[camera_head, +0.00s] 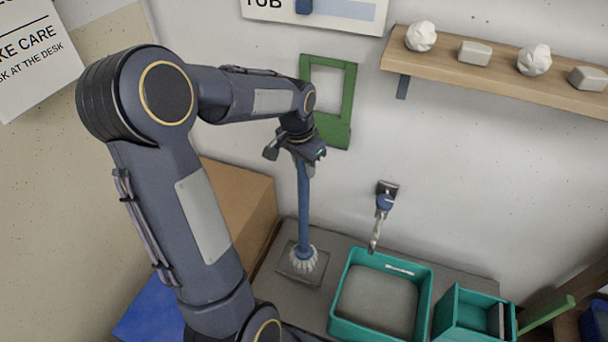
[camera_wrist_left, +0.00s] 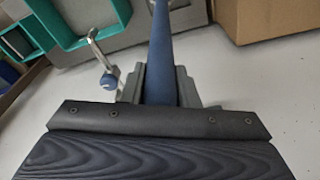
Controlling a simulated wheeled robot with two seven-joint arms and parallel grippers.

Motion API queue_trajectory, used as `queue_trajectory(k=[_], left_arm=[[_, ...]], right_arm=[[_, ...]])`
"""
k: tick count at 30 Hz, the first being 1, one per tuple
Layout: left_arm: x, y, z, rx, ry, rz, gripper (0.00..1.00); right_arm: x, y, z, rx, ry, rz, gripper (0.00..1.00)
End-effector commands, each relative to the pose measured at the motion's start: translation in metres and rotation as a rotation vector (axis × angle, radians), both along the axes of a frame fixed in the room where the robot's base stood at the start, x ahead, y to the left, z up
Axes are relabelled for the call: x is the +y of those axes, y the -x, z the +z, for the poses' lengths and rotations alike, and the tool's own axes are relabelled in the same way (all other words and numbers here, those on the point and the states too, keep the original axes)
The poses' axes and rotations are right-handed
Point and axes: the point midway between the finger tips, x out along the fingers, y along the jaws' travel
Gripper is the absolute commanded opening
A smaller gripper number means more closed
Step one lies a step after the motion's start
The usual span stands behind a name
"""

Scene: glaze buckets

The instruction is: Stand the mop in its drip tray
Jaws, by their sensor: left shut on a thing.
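The mop (camera_head: 304,205) has a blue handle and a pale, stringy head (camera_head: 304,258). It stands about upright, with its head over the grey square drip tray (camera_head: 286,268) on the counter. The head looks within the tray's outline; I cannot tell whether it rests on the tray. My left gripper (camera_head: 304,158) is shut on the upper handle. In the left wrist view the blue handle (camera_wrist_left: 162,60) runs between the gripper's fingers (camera_wrist_left: 160,88). The tray is partly hidden behind the mop head. My right gripper is in neither view.
A teal basin (camera_head: 424,300) sits right of the drip tray, with a smaller teal bin (camera_head: 445,312) beyond it. A tap (camera_head: 383,205) juts from the wall above. A cardboard box (camera_head: 245,200) stands close on the left. A wooden shelf (camera_head: 500,75) hangs upper right.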

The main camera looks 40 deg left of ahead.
Motion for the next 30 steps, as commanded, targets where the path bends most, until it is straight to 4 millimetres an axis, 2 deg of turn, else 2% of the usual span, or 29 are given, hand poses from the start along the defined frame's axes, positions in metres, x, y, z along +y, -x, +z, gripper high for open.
queue_trajectory(k=[3,6,13,19,30], left_arm=[[0.009,-0.011,-0.017,0.001,0.000,0.002,0.00],[0.013,-0.017,-0.025,-0.002,0.000,0.000,0.00],[0.020,-0.024,-0.037,-0.001,0.000,0.002,0.00],[0.020,-0.025,-0.065,0.000,0.001,0.001,0.00],[0.020,-0.025,-0.071,-0.003,-0.001,0.000,0.00]], right_arm=[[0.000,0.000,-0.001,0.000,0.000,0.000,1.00],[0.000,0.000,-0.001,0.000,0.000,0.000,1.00],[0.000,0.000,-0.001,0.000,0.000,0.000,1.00],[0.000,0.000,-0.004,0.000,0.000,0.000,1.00],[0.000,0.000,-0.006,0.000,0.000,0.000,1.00]])
